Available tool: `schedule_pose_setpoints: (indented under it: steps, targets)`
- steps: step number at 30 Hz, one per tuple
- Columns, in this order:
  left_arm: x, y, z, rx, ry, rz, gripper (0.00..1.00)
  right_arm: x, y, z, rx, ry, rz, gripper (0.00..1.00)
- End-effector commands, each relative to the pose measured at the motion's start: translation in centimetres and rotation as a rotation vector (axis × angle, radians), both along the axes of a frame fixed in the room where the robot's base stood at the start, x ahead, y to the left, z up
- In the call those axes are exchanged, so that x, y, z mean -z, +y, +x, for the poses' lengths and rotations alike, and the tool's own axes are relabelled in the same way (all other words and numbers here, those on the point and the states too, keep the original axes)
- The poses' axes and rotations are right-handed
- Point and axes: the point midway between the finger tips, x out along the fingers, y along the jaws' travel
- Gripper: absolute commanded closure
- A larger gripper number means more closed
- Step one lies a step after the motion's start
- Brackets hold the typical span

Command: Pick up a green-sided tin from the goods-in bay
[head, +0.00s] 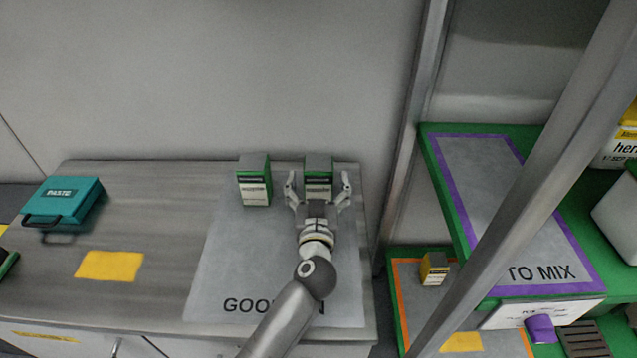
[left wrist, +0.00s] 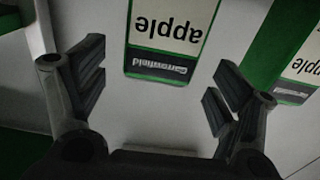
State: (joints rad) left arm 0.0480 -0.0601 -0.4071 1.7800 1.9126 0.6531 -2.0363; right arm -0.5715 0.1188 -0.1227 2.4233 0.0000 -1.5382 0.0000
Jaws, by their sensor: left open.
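Two green-sided tins stand on the grey goods-in mat (head: 215,275). One tin (head: 253,182) stands at the mat's back left. The other tin (head: 318,165) stands at the back right, partly hidden behind my left gripper (head: 318,190). My left gripper is open, its fingers spread in front of the right tin. In the left wrist view this tin (left wrist: 172,35) shows upside down with an "apple" label, ahead of and between the open fingers (left wrist: 158,95), apart from them. The other tin (left wrist: 300,60) shows at the right edge. My right gripper is not in view.
A teal PASTE case (head: 66,200) and a yellow patch (head: 109,266) are on the counter's left. A metal post (head: 405,130) and the green TO MIX shelf (head: 480,180) stand to the right. A small yellow-sided tin (head: 434,268) sits on a lower shelf.

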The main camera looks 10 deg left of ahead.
Motion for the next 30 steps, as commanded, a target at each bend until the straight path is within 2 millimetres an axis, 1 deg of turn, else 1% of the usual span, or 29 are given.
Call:
schedule_pose_setpoints:
  steps: [5, 6, 8, 12, 15, 21, 22, 23, 30]
  targets:
    - [0.3, 0.2, 1.5, -0.001, -0.001, -0.002, 0.14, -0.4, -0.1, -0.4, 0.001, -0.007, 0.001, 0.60]
    - [0.3, 0.4, 2.1, -0.001, -0.002, -0.002, 0.14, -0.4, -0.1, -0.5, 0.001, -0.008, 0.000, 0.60]
    - [0.4, 0.5, 3.1, 0.000, -0.002, -0.002, 0.14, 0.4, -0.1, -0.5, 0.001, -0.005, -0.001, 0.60]
    - [0.2, 0.8, 4.7, 0.000, 0.000, -0.001, 0.14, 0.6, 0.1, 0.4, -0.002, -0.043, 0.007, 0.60]
    - [0.1, 1.0, 5.2, 0.000, 0.000, -0.001, 0.14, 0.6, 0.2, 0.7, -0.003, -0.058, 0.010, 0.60]
    - [0.0, 1.0, 5.3, 0.000, 0.001, 0.000, 0.14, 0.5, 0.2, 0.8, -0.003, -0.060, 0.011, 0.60]
    - [0.0, 1.0, 5.3, 0.000, 0.001, 0.000, 0.16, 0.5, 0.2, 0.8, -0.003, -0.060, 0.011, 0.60]
    - [0.0, 1.0, 5.3, 0.000, 0.001, 0.000, 0.19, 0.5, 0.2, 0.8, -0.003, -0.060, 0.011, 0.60]
    - [0.0, 1.0, 5.2, 0.000, 0.001, 0.000, 0.50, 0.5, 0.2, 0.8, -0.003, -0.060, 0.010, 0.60]
